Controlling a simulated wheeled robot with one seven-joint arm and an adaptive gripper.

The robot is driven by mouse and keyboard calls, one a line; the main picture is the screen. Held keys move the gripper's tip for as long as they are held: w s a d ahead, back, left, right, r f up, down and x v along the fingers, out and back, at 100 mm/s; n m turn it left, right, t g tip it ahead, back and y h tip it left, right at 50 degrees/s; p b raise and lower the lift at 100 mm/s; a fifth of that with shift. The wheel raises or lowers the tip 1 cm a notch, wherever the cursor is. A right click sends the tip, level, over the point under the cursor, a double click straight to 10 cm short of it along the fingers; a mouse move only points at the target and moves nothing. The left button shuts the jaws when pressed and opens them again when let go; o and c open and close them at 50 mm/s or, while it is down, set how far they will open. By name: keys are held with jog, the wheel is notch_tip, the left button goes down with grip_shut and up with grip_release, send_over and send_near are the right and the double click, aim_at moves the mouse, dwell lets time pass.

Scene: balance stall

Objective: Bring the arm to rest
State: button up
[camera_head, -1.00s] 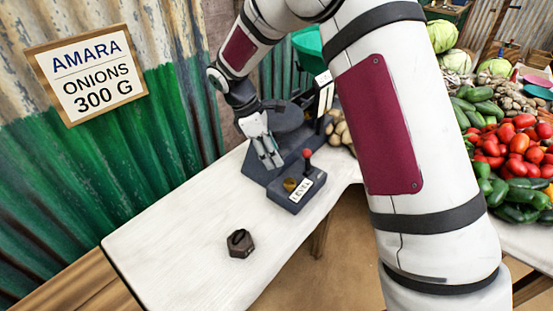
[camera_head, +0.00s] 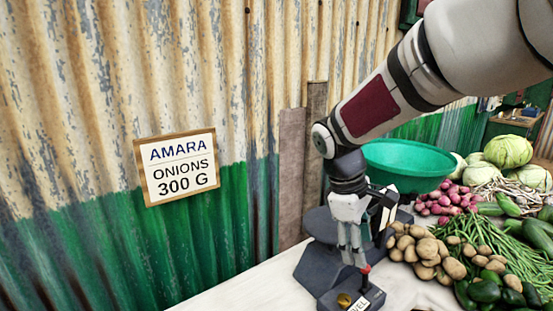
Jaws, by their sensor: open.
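My arm reaches in from the upper right of the head view and bends down at its elbow. My gripper (camera_head: 355,262) points downward, open, in front of the dark balance scale (camera_head: 318,262). Nothing shows between its fingers. The fingertips appear close above the red-knobbed lever and the scale's base; I cannot tell whether they touch it. The gripper and wrist hide part of the scale. The base carries a brass-coloured disc (camera_head: 344,300) and a white label (camera_head: 361,303), cut by the bottom edge.
A white table (camera_head: 250,288) runs along the bottom. A corrugated wall with an onion sign (camera_head: 177,168) stands behind. Potatoes (camera_head: 420,250), red onions (camera_head: 447,198), a green basin (camera_head: 408,163) and cabbages (camera_head: 508,152) crowd the right. The air left of the arm is clear.

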jog(key=s+r+m+t+y, duration=0.1)
jog(key=s+r+m, duration=0.2)
jog(key=s, duration=0.5)
jog(key=s+d+r+m+t+y+p, duration=0.1)
jog(key=s+r+m, duration=0.2)
jog(key=s, duration=0.6)
jog(key=s+d+r+m+t+y+p, duration=0.1)
jog(key=s+m, duration=0.3)
jog(key=s, duration=0.4)
jog(key=shift+s+r+m+t, duration=0.15)
jog(key=shift+r+m+t, duration=0.25)
jog(key=shift+r, duration=0.5)
jog(key=shift+d, duration=0.1)
dwell(0.4)
